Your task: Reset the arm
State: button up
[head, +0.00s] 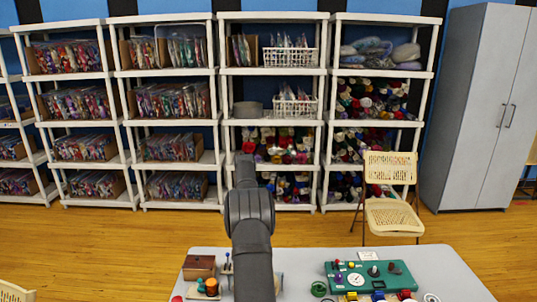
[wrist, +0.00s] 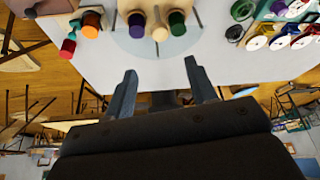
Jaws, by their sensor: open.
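My gripper (wrist: 162,84) shows in the wrist view with its two dark fingers spread wide apart. Nothing is between them. The light grey table (wrist: 100,72) lies beyond the fingertips, with wooden pegs with coloured ends apart from them. In the head view my dark arm stands upright in the middle, in front of the table (head: 440,268). I cannot make out the fingers in that view. My arm hides part of the table's left half.
A brown wooden box (head: 199,266) and small coloured pieces stand on the table's left. A green board (head: 370,276) with knobs lies on its right. A folding chair (head: 391,217) stands behind the table, before white shelves (head: 273,121) and a grey cabinet (head: 484,110).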

jog(key=x, duration=1.4)
jog(key=shift+s, duration=0.1)
jog(key=v, duration=1.7)
jog(key=x, duration=1.7)
jog(key=shift+s+f, duration=0.1)
jog(key=shift+f, duration=0.1)
jog(key=shift+a+r+n+h, duration=0.15)
jog(key=shift+n+h, duration=0.25)
jog(key=shift+n, duration=0.6)
jog(key=n, duration=0.2)
jog(key=n+t+h, duration=0.1)
jog(key=n, duration=0.2)
jog(key=shift+h, duration=0.3)
